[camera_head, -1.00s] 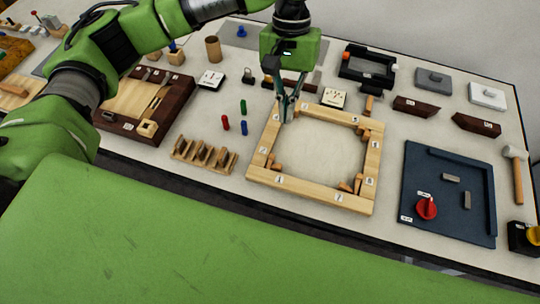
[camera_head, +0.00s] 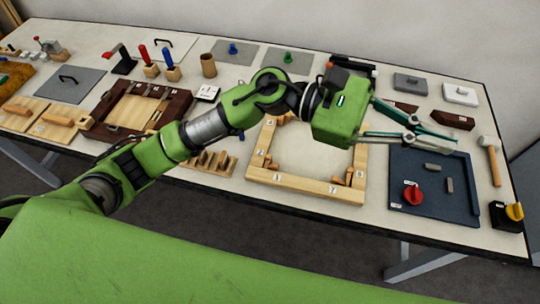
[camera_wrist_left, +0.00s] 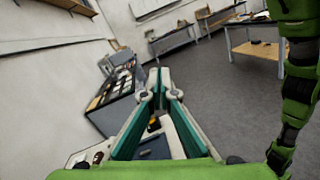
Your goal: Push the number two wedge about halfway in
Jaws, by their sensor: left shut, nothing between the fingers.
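A light wooden frame (camera_head: 307,184) with small number labels lies on the table. Small orange-brown wedges sit at its inner corners, one at the left (camera_head: 268,161) and a pair at the front right (camera_head: 349,176). The labels are too small to tell which wedge is number two. My left gripper (camera_head: 453,143) points right, past the frame's right side, with its fingertips above the dark blue tray. It is shut and empty, and its fingers also show in the left wrist view (camera_wrist_left: 159,72). My left arm and hand hide the frame's back right part. My right gripper is out of view.
The dark blue tray (camera_head: 440,204) with a red knob (camera_head: 413,194) is right of the frame. A mallet (camera_head: 490,158) lies at the right edge. A slotted wooden rack (camera_head: 215,168) stands left of the frame. Dark wedge-shaped blocks (camera_head: 452,119) lie behind the tray.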

